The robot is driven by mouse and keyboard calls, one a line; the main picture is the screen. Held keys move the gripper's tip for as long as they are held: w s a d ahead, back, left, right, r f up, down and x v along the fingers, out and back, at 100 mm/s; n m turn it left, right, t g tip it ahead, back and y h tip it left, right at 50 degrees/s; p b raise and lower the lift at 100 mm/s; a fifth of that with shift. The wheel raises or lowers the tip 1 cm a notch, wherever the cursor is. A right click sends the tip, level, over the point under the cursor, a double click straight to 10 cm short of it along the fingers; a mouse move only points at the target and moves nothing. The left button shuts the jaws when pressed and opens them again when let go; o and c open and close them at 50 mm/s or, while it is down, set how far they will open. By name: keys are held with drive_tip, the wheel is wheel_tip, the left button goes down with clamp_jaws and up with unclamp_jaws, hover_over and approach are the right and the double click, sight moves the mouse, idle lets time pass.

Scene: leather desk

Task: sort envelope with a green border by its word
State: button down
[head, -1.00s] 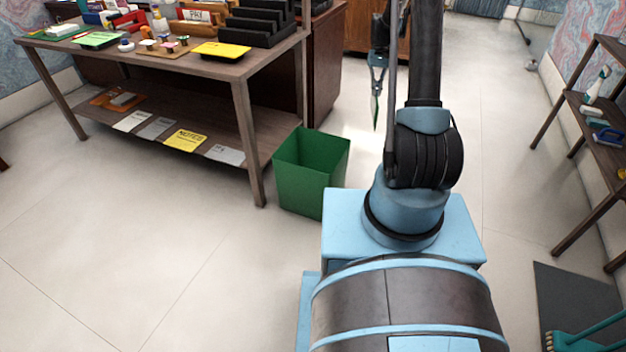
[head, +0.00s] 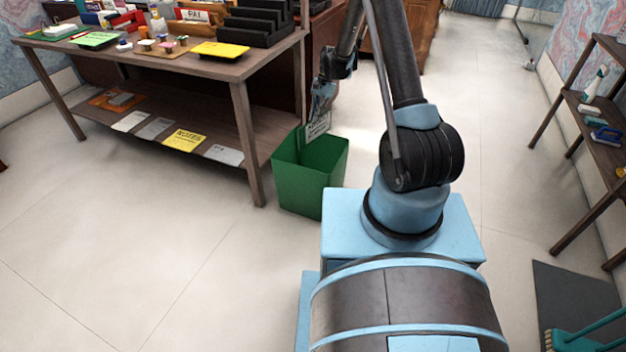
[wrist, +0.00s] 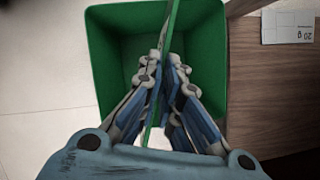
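The envelope with a green border (head: 318,127) hangs from my gripper (head: 321,108) over the back part of the green bin (head: 308,185). Its word is too small to read. In the wrist view the envelope (wrist: 172,28) is nearly edge-on as a thin green strip between the fingers of my gripper (wrist: 170,66), which are shut on it. The open mouth of the bin (wrist: 105,55) lies below. The head view does not show clearly whether the envelope's lower edge is inside the bin.
The desk (head: 190,68) stands left of the bin, with a green tray (head: 98,40), a yellow tray (head: 220,49) and a black stepped rack (head: 262,22) on top. Papers, including a yellow one (head: 184,141), lie on its lower shelf. A side shelf (head: 575,140) stands right. Floor at front left is clear.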

sight(316, 125)
drive_tip(key=shift+f, duration=2.65)
drive_tip(key=c, duration=1.7)
unclamp_jaws()
drive_tip(key=shift+r, duration=0.1)
drive_tip(key=shift+w+d+r, duration=0.15)
drive_tip(key=shift+r, duration=0.2)
drive_tip(key=v, duration=1.1)
drive_tip(key=shift+r, duration=0.1)
